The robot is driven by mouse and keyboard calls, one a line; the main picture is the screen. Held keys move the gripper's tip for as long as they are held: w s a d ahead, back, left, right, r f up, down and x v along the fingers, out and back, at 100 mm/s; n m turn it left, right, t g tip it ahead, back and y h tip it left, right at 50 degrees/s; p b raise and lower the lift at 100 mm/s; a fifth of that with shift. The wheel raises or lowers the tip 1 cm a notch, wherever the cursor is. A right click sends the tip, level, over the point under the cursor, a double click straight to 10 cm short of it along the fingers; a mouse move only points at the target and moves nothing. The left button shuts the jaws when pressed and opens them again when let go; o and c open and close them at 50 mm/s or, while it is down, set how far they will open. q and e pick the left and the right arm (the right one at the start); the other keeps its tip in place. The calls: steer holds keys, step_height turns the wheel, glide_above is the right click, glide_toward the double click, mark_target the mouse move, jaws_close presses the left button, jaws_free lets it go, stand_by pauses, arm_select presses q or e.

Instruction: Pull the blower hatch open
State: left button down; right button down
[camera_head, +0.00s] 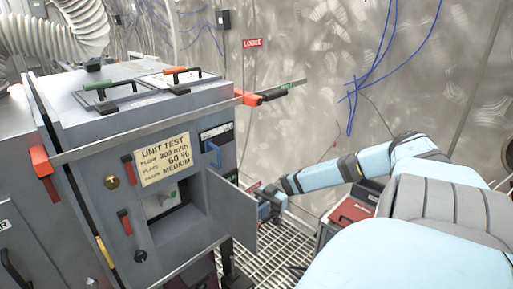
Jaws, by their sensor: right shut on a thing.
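The blower unit (80,165) is a large grey box at the left with a yellow "UNIT TEST" label (165,160). Its blower hatch (231,212), a flat grey panel, stands swung out from the front to the right. The square recess (180,212) behind it is exposed, with a light fitting (160,203) inside. My right arm reaches in from the right. My right gripper (266,206) is shut at the hatch's outer edge, on its far side. The panel partly hides the fingers and the part they hold. My left gripper is not in view.
Red handles (125,222) and a black knob (141,256) sit on the unit's front. A red-topped case (350,212) stands on the grating floor (275,255) by my arm. A steel wall is behind.

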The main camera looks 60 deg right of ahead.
steer(key=c, duration=1.2)
jaws_free()
steer(key=d+b, duration=0.1)
steer(key=d, duration=0.3)
steer(key=s+d+b, duration=0.1)
steer(key=d, duration=0.4)
steer(key=s+d+b, duration=0.1)
steer(key=d, duration=0.3)
steer(key=shift+d, duration=0.35)
